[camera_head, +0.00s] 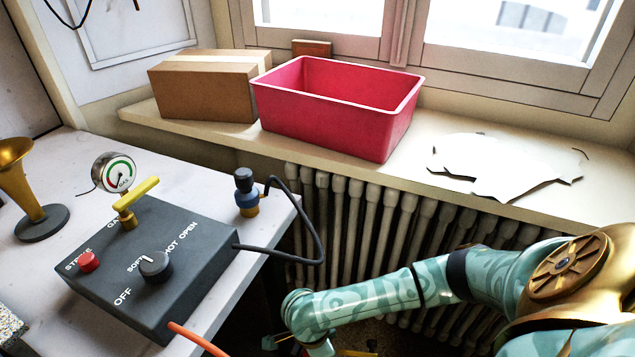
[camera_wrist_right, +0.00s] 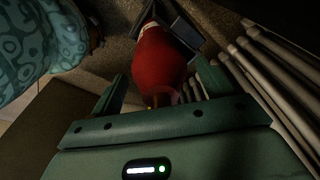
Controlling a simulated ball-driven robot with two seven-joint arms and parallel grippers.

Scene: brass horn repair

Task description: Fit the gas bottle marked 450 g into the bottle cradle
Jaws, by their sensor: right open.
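A red gas bottle (camera_wrist_right: 158,58) with a pale band and a brass-coloured neck shows in the right wrist view. I can read no weight mark on it. My right gripper (camera_wrist_right: 160,72) is open, with one finger on each side of the bottle and the brass neck toward the palm. I cannot tell whether the fingers touch it. A dark grey angular frame (camera_wrist_right: 182,28) stands against the bottle's far end; I cannot tell whether it is the bottle cradle. In the head view my right arm reaches left and down past the bench; its gripper is not clearly visible. My left gripper is out of view.
A dark control box (camera_head: 150,262) with gauge (camera_head: 114,172), red button and knob sits on the bench. A radiator (camera_head: 370,215) is under the sill, which holds a pink bin (camera_head: 330,122) and cardboard box (camera_head: 205,92).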

